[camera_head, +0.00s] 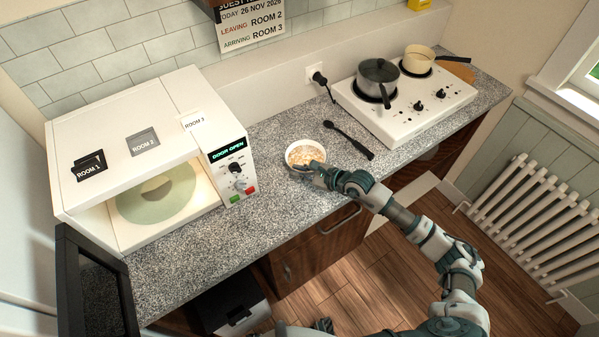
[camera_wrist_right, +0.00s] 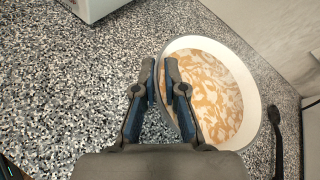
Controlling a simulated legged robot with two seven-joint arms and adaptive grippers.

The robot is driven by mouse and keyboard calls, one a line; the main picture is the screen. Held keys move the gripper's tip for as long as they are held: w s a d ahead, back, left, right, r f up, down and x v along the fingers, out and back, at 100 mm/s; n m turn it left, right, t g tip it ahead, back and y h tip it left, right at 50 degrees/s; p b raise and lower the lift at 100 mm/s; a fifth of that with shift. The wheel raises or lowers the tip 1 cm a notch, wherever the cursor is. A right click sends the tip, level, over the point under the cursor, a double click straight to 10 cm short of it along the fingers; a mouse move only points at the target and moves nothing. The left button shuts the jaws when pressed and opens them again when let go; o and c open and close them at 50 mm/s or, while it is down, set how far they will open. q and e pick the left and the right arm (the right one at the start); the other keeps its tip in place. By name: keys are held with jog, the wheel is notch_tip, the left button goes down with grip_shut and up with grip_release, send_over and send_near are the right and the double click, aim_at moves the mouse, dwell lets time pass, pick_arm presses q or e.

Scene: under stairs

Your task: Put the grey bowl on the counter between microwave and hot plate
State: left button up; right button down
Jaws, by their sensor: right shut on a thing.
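The grey bowl (camera_head: 305,153) has a pale inside and holds an orange-and-white food. It is at the counter (camera_head: 262,207) between the microwave (camera_head: 150,150) and the hot plate (camera_head: 408,90). My right gripper (camera_head: 313,168) is shut on the bowl's near rim. In the right wrist view, the fingers of the gripper (camera_wrist_right: 159,70) pinch the left rim of the bowl (camera_wrist_right: 250,72), which looks level. I cannot tell whether its base touches the counter. The microwave door is open, with a glass turntable visible inside.
A black spoon-like utensil (camera_head: 349,140) lies right of the bowl. A dark pot (camera_head: 377,76) and a cream pan (camera_head: 419,57) stand on the hot plate. The open microwave door (camera_head: 98,290) sticks out at front left. Counter left of the bowl is clear.

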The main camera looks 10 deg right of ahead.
jog(key=shift+f, duration=0.3)
pick_arm(q)
jog(key=shift+s+a, duration=0.25)
jog(key=shift+a, duration=0.05)
jog(key=shift+f, duration=0.1)
pick_arm(e)
jog(key=shift+f, duration=0.1)
jog(key=c, duration=1.2)
grip_release()
jog(key=shift+f, duration=0.1)
pick_arm(q)
jog(key=shift+w+d, duration=0.1)
jog(key=shift+w, duration=0.25)
jog(key=shift+d+r, duration=0.1)
jog(key=shift+r, duration=0.1)
